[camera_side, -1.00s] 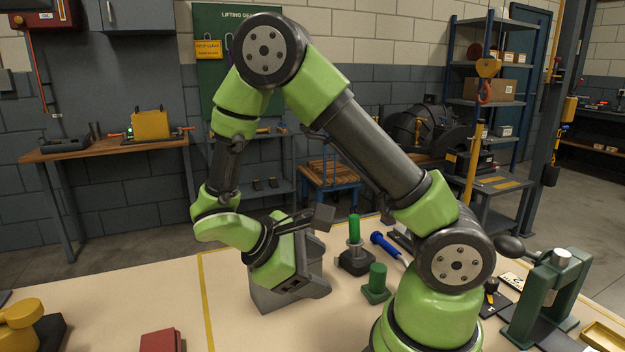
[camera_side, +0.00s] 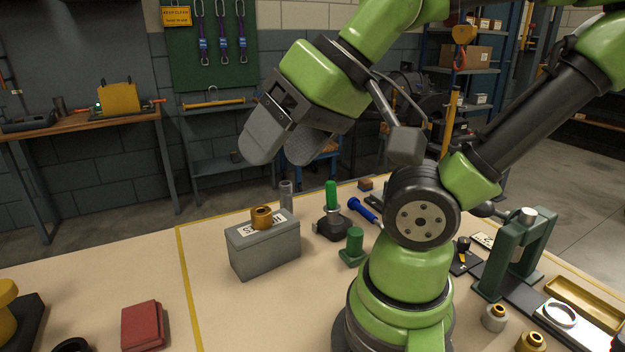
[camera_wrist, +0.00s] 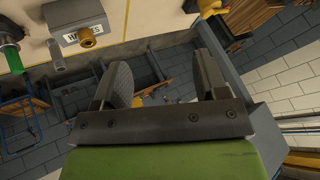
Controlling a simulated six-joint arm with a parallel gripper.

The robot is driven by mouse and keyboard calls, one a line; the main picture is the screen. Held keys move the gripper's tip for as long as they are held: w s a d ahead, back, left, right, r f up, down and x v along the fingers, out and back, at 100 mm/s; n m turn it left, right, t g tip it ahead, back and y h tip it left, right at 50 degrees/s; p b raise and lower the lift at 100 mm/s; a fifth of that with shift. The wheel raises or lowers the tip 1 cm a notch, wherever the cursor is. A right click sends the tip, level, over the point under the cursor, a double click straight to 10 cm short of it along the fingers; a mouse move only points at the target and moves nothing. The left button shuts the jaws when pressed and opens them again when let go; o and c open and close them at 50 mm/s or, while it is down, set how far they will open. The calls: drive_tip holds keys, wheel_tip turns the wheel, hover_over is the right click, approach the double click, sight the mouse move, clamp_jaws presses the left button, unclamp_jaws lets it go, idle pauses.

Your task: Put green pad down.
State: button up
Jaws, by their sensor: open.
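A green block (camera_side: 353,247), a square pad with a round stub on top, stands upright on the table in the side view, between the grey box and my arm's base. I take it as the green pad. My gripper (camera_side: 278,157) is raised above and behind the grey box, well apart from the block. Its two grey jaws are apart with nothing between them. In the wrist view my gripper (camera_wrist: 162,65) also shows open and empty, facing the floor and wall past the table edge. The block is not visible there.
A grey box (camera_side: 265,252) with a brass fitting (camera_side: 261,217) on top stands left of the block. Behind are a grey cylinder (camera_side: 286,194), a green-handled tool (camera_side: 331,197) and a blue-handled tool (camera_side: 362,209). A green press (camera_side: 515,255) stands right. The front middle table is clear.

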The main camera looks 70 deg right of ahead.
idle(0.3)
drive_tip(key=n+g+h, duration=0.5)
drive_tip(key=n+g, duration=0.6)
hover_over(353, 231)
drive_tip(key=a, duration=0.1)
drive_tip(key=f, duration=2.1)
drive_tip(key=shift+w+a, duration=0.2)
drive_tip(key=shift+w, duration=0.2)
drive_tip(key=shift+w+x, duration=0.2)
drive_tip(key=shift+x, duration=1.5)
drive_tip(key=shift+w+x, duration=0.2)
drive_tip(key=shift+x, duration=1.5)
drive_tip(key=shift+f, duration=0.15)
drive_tip(key=c, duration=1.1)
